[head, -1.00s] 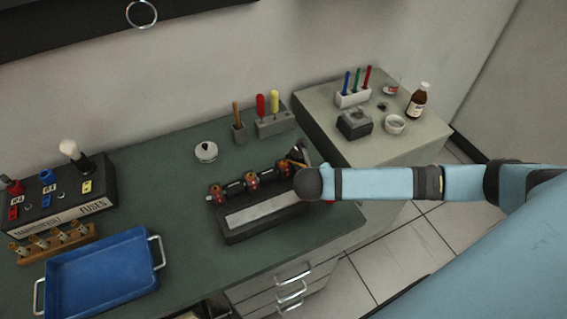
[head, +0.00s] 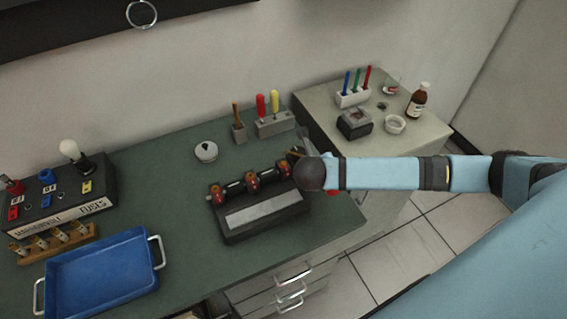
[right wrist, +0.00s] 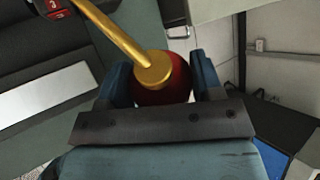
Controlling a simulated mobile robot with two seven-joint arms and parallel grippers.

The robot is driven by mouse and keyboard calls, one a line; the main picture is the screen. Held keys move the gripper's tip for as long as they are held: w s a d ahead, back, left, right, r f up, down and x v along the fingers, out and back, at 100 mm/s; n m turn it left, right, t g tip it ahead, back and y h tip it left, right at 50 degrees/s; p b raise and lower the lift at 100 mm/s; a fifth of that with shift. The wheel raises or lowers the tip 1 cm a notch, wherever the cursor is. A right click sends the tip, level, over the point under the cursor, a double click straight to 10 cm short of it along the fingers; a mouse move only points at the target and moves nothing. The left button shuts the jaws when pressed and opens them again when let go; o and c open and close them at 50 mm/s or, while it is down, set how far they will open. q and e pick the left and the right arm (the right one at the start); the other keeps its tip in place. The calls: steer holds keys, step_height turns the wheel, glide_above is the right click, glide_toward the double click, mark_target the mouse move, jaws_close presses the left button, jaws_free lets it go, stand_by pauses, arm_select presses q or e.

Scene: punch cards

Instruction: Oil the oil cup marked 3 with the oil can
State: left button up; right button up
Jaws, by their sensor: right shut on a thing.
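My right gripper (right wrist: 162,82) is shut on the red oil can (right wrist: 172,95), which has a brass cap and a long spout (right wrist: 110,32). The spout runs up and left out of the right wrist view, so its tip is hidden there. A red block marked 3 (right wrist: 53,6) shows at that view's top left, left of the spout. In the head view, the dark machine (head: 262,217) carries a row of red-orange oil cups; their numbers are not legible. The rightmost cup (head: 285,168) is close beside my right gripper. My left gripper is out of view.
A lidded pot (head: 206,151) and screwdriver holders (head: 274,124) stand behind the machine. A blue tray (head: 100,277) and fuse box (head: 62,205) are at left. A side cabinet (head: 420,140) holds a bottle (head: 417,101) and small items. Bench between tray and machine is clear.

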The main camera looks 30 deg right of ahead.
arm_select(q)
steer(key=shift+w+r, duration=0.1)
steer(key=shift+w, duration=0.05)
arm_select(e)
steer(key=shift+r+t, duration=0.15)
steer(key=shift+t, duration=0.25)
steer(key=shift+r+m+t+y, duration=0.4)
steer(key=shift+m+t, duration=0.1)
steer(key=shift+t, duration=0.2)
steer(key=shift+s+r+m+t+b, duration=0.1)
steer(key=shift+r+m+t+b, duration=0.1)
steer(key=shift+m+t+b, duration=0.45)
steer(key=t+b, duration=0.1)
steer(key=r+m+t+y+b, duration=0.1)
steer(key=t, duration=0.1)
steer(key=shift+r, duration=0.25)
steer(key=shift+r+m+t+b, duration=0.25)
steer(key=shift+r+t+b, duration=0.05)
steer(key=shift+r+t, duration=0.15)
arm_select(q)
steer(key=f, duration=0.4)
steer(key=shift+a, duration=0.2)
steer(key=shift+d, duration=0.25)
